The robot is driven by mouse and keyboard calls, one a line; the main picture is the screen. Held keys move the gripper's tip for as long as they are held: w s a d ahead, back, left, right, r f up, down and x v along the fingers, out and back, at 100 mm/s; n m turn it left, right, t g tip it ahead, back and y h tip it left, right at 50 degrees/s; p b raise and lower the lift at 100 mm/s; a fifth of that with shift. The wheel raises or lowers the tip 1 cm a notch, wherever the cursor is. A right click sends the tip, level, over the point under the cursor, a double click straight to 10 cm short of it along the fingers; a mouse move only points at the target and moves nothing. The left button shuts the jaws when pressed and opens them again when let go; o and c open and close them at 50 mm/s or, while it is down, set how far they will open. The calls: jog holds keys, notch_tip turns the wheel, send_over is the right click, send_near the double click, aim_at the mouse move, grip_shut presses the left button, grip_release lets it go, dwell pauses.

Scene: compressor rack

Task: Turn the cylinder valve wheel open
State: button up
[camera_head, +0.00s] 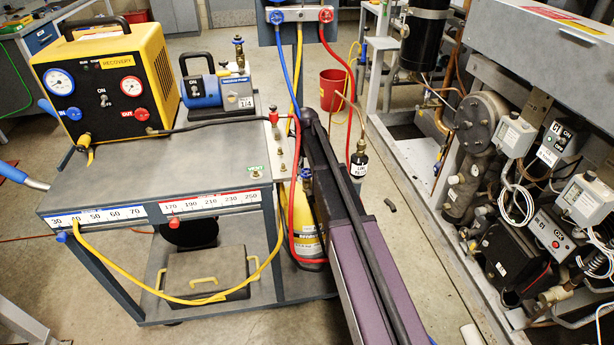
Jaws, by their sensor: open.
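The valve's opening state cannot be seen. My arm reaches up from the bottom edge to a dark rounded end. No gripper fingers show.
A grey cart (150,185) carries a yellow recovery unit (108,82) and a blue vacuum pump (205,90). Red hose (292,200) and yellow hose (110,272) loop around the cart. The compressor rack (480,125) stands at right. Floor (415,240) between them is mostly clear.

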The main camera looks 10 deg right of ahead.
jog(key=shift+f+b, duration=0.9)
jog(key=shift+f, duration=0.25)
jog(key=c, duration=1)
